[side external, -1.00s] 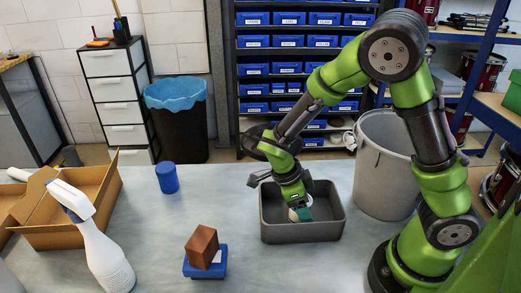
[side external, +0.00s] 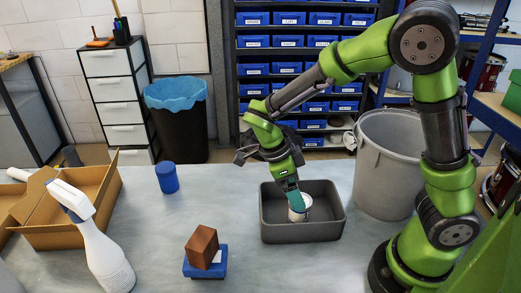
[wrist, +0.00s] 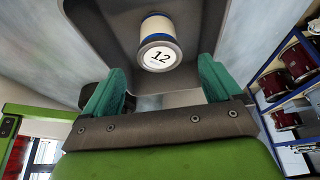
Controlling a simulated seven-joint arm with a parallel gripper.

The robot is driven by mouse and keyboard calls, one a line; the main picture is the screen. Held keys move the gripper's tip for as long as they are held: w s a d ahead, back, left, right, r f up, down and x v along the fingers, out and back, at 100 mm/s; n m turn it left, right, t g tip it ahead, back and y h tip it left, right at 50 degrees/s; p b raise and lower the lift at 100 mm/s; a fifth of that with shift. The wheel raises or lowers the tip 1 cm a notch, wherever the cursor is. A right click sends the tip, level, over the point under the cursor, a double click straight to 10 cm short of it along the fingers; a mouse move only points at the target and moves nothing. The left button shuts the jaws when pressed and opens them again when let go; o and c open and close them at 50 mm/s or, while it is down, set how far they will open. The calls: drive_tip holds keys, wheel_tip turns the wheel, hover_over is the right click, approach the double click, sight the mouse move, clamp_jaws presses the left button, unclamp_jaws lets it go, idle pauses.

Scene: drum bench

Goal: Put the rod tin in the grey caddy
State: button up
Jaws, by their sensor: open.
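The grey caddy (side external: 302,235) stands on the bench in front of my arm. A white tin with a blue band, which I take to be the rod tin (side external: 299,214), is inside the caddy. In the wrist view the tin (wrist: 158,45) shows a label reading 12 and stands beyond my fingertips. My gripper (side external: 291,193) has teal fingers and is above the tin, partly overlapping it in the side view. In the wrist view my gripper (wrist: 160,95) is open with nothing between the fingers.
A brown block (side external: 202,247) rests on a blue block (side external: 205,262) in front. A blue cylinder (side external: 167,178), a spray bottle (side external: 100,245) and an open cardboard box (side external: 80,215) are at left. A grey bin (side external: 388,165) stands behind the caddy at right.

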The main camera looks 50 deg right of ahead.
drive_tip(key=s+r+n+t+y, duration=0.2)
drive_tip(key=r+n+t, duration=0.3)
drive_tip(key=n, duration=0.6)
drive_tip(key=s+r+n+t+y, duration=0.3)
drive_tip(key=s+r+n+t, duration=0.1)
drive_tip(key=r+n, duration=0.6)
drive_tip(key=shift+s+a+n+t, duration=0.25)
drive_tip(key=shift+a+n+t, duration=0.15)
drive_tip(key=shift+n+t, duration=0.45)
